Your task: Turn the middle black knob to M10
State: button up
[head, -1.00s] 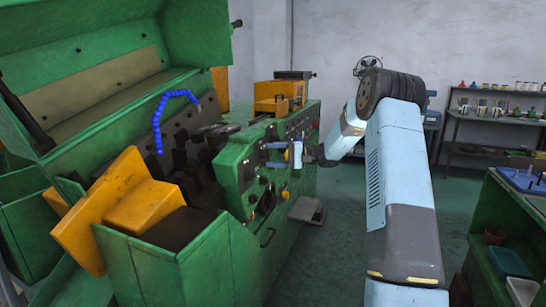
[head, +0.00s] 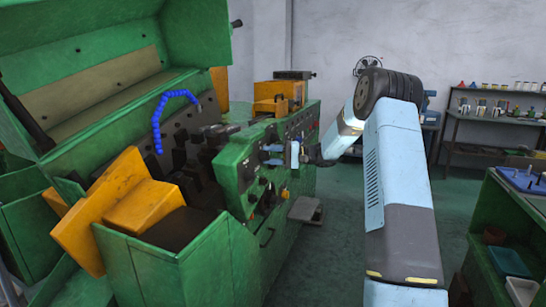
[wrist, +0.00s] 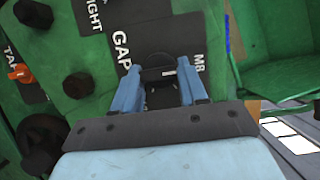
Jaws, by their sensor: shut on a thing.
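The black knob (wrist: 157,68) is at the top centre of the wrist view, on a dark label plate (wrist: 127,32) reading GAP, with M8 printed to the right of the knob. My gripper (wrist: 158,85) has its two blue fingers on either side of this knob and is shut on it. A small pale mark shows on the knob's right part, toward the M8 side. No M10 lettering can be read. In the head view my gripper (head: 271,154) reaches left to the green machine's panel, and the fingers and arm hide the held knob.
Another black knob (wrist: 77,85) and an orange knob (wrist: 21,73) sit left of the held one on the panel. A yellow block (head: 125,203) and green housing (head: 165,260) are at the near left. The floor (head: 335,235) beside the machine is clear.

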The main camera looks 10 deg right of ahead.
jog(key=shift+d+f, duration=0.15)
jog(key=shift+d, duration=0.25)
jog(key=shift+c, duration=0.3)
jog(key=shift+a+m, duration=0.3)
jog(key=m, duration=0.1)
jog(key=m+y, duration=0.1)
jog(key=m, duration=0.1)
jog(key=m+t, duration=0.1)
jog(key=m, duration=0.1)
jog(key=shift+s+a+f+y, duration=0.15)
jog(key=shift+a+f+y, duration=0.1)
jog(key=shift+y, duration=0.15)
jog(key=m+t, duration=0.1)
jog(key=m, duration=0.2)
jog(key=m+t, duration=0.2)
jog(key=m, duration=0.2)
jog(key=shift+s+a+f+m+y, duration=0.2)
jog(key=shift+m+y, duration=0.1)
jog(key=shift+y, duration=0.1)
jog(key=shift+m, duration=0.3)
jog(key=o, duration=1.1)
jog(key=shift+w, duration=0.1)
jog(key=shift+c, duration=0.2)
jog(key=shift+d+r, duration=0.1)
jog(key=shift+d, duration=0.1)
